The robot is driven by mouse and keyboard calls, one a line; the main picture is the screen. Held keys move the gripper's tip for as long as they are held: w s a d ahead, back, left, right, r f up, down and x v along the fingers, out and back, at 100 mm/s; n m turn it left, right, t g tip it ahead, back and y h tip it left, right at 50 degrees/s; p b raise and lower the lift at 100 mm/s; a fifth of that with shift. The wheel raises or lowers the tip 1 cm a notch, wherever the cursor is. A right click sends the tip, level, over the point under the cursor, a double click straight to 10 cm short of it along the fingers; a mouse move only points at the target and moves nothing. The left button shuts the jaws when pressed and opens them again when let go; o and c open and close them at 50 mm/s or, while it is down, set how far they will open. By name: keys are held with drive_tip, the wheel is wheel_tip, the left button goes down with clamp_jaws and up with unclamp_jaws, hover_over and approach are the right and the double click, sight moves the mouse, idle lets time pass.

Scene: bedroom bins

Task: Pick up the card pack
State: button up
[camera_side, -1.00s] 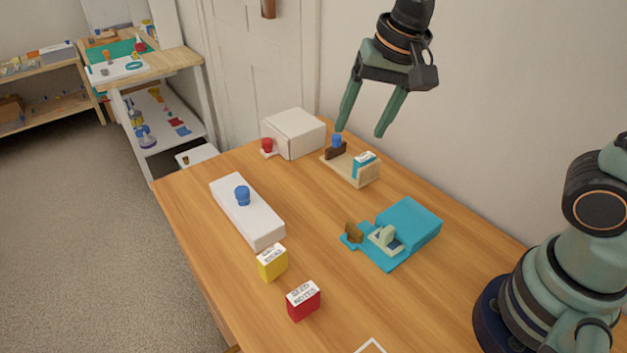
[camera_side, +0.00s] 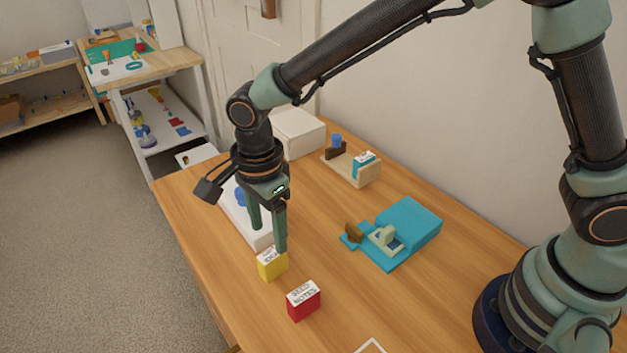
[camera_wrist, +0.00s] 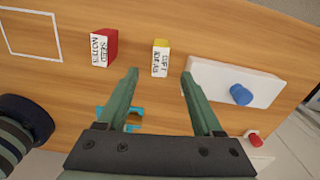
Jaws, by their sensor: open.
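Two small labelled packs stand on the wooden table, and I cannot tell for sure which is the card pack. The yellow one (camera_side: 273,267) has a white top with print ending in "IDEAS"; it also shows in the wrist view (camera_wrist: 160,58). The red one (camera_side: 304,303), marked "SEED NOTES", stands nearer the front; it also shows in the wrist view (camera_wrist: 103,48). My gripper (camera_side: 268,239) is open and empty, fingers down, just above and behind the yellow pack. In the wrist view the yellow pack lines up with the gap between my fingertips (camera_wrist: 160,72).
A white block (camera_side: 226,210) with a blue knob (camera_side: 241,197) lies close behind the yellow pack, partly hidden by my gripper. A teal holder (camera_side: 410,223), a wooden tray (camera_side: 340,171) with a teal pack (camera_side: 364,163), and a white box (camera_side: 300,133) stand farther back.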

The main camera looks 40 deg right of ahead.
sight(271, 253)
wheel_tip(271, 253, down, 8)
drive_tip(key=shift+f, duration=0.2)
idle(0.3)
drive_tip(key=shift+c, duration=0.3)
clamp_jaws()
drive_tip(key=shift+r, duration=0.1)
